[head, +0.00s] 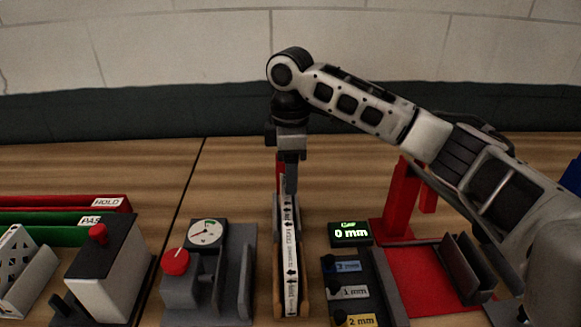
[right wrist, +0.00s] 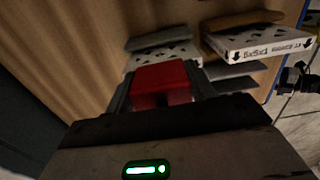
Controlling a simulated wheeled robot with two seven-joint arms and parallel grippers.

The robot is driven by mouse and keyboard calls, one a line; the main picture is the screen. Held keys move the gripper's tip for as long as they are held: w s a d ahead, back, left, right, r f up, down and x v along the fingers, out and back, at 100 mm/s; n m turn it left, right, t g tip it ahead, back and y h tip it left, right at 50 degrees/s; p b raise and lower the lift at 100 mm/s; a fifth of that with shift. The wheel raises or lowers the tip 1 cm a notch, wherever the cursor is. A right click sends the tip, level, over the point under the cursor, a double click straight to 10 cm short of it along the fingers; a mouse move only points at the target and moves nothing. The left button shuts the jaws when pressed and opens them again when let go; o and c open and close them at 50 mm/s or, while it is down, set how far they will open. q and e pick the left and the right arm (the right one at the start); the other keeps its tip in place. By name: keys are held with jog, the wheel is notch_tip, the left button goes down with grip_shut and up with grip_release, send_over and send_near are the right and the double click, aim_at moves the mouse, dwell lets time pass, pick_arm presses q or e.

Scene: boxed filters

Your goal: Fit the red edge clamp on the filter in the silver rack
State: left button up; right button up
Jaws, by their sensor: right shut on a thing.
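My right gripper (head: 289,180) points down over the far end of a standing filter (head: 291,260) with a white label and black arrows, in the middle of the table. It is shut on the red edge clamp (right wrist: 165,82), which shows between the fingers in the right wrist view. In the head view only a red strip of the clamp (head: 281,172) shows beside the finger. I cannot tell whether the clamp touches the filter. The silver rack cannot be made out clearly. My left gripper is not in view.
A display (head: 349,233) reads 0 mm, with blue, grey and yellow labelled pieces below it. A red stand (head: 399,205) is to the right. A dial gauge (head: 206,232) and a red-knobbed box (head: 106,265) are to the left. Green and red trays lie far left.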

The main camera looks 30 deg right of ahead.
jog(key=shift+f, duration=0.7)
jog(key=o, duration=1.1)
jog(key=shift+f, duration=0.15)
jog(key=shift+s, duration=0.1)
